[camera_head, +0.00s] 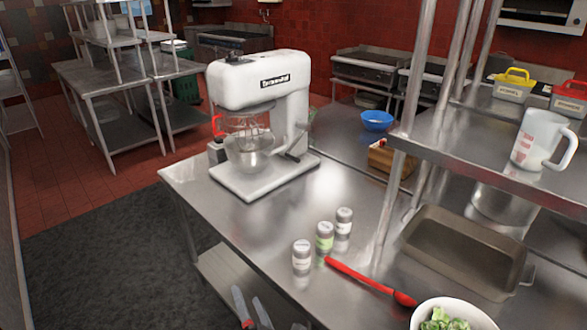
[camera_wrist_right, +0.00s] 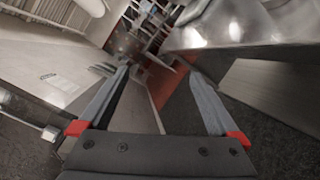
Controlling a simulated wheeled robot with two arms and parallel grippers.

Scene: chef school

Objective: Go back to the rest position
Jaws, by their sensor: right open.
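My right gripper (camera_head: 248,296) shows at the bottom of the head view, low beside the near side of the steel table (camera_head: 215,205). Its two grey fingers stand apart with nothing between them. In the right wrist view the same open fingers (camera_wrist_right: 159,71) have red parts at their bases, and the gap between them is empty. Only the fingers show in the head view; the rest of this arm is out of frame. My left gripper is not in view.
On the table are a white stand mixer (camera_head: 262,95), several shakers (camera_head: 324,237), a red spoon (camera_head: 370,281), a metal tray (camera_head: 465,250) and a white bowl of greens (camera_head: 478,314). A shelf (camera_head: 480,135) overhangs the right. Dark floor mat (camera_head: 100,250) lies clear at left.

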